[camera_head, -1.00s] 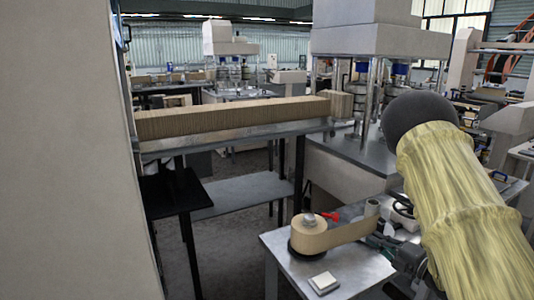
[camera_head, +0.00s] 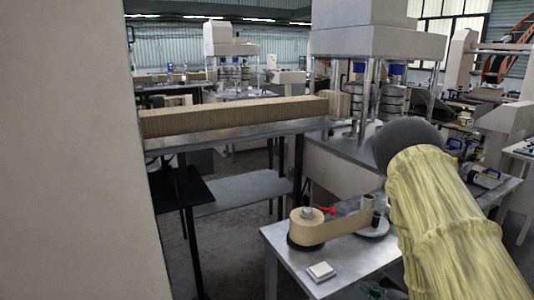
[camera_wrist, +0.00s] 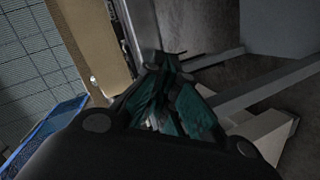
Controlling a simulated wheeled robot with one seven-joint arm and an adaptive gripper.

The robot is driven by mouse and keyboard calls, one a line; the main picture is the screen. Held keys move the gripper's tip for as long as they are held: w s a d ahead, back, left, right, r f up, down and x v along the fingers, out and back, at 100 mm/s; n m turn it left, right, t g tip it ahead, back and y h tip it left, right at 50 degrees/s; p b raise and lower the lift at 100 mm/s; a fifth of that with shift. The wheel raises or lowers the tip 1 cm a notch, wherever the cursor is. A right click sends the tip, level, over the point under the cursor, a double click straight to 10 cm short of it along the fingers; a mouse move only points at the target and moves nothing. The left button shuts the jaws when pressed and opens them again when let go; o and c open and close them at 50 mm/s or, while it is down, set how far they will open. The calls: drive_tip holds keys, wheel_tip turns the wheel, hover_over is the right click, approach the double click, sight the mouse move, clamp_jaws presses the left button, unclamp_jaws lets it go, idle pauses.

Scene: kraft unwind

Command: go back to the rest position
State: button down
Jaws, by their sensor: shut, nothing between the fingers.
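My gripper (camera_wrist: 163,68) shows in the wrist view with its dark teal fingers drawn together and nothing between them. In the head view my arm, in a yellowish sleeve with a dark round joint, reaches down the right side. Its lower end runs out of the picture, and only a small dark part shows at the bottom edge. The kraft paper roll (camera_head: 307,228) sits on the metal table (camera_head: 283,243), with its strip running right to a small upright roller (camera_head: 367,202). My gripper is apart from them.
A pale square pad (camera_head: 321,271) lies at the table's front. A long stack of brown board (camera_head: 235,115) rests on a raised bench behind. A pale wall or panel (camera_head: 70,150) fills the left side. A large press (camera_head: 380,40) stands at the back. Floor shows between bench and table.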

drive_tip(key=s+a+f+m+g+h, duration=0.25)
drive_tip(key=s+f+m, duration=0.25)
drive_tip(key=s+f, duration=0.35)
drive_tip(key=s+a+f+m+g+h, duration=0.1)
drive_tip(key=s+f+m+g, duration=0.25)
drive_tip(key=s+f, duration=0.5)
drive_tip(key=s+a+f+m+g, duration=0.2)
drive_tip(key=s+m, duration=0.1)
drive_tip(key=s, duration=0.5)
drive_tip(key=s+a+f+m+g+h, duration=0.1)
drive_tip(key=s+a+f+m+g, duration=0.15)
drive_tip(key=s, duration=0.55)
drive_tip(key=s+a+f+m+g, duration=0.1)
drive_tip(key=s+a+m+g, duration=0.15)
drive_tip(key=s, duration=0.55)
wheel_tip(320, 180, down, 6)
drive_tip(key=s+d+b, duration=0.1)
drive_tip(key=b, duration=0.5)
drive_tip(key=shift+f+b, duration=0.2)
drive_tip(key=shift+b, duration=0.1)
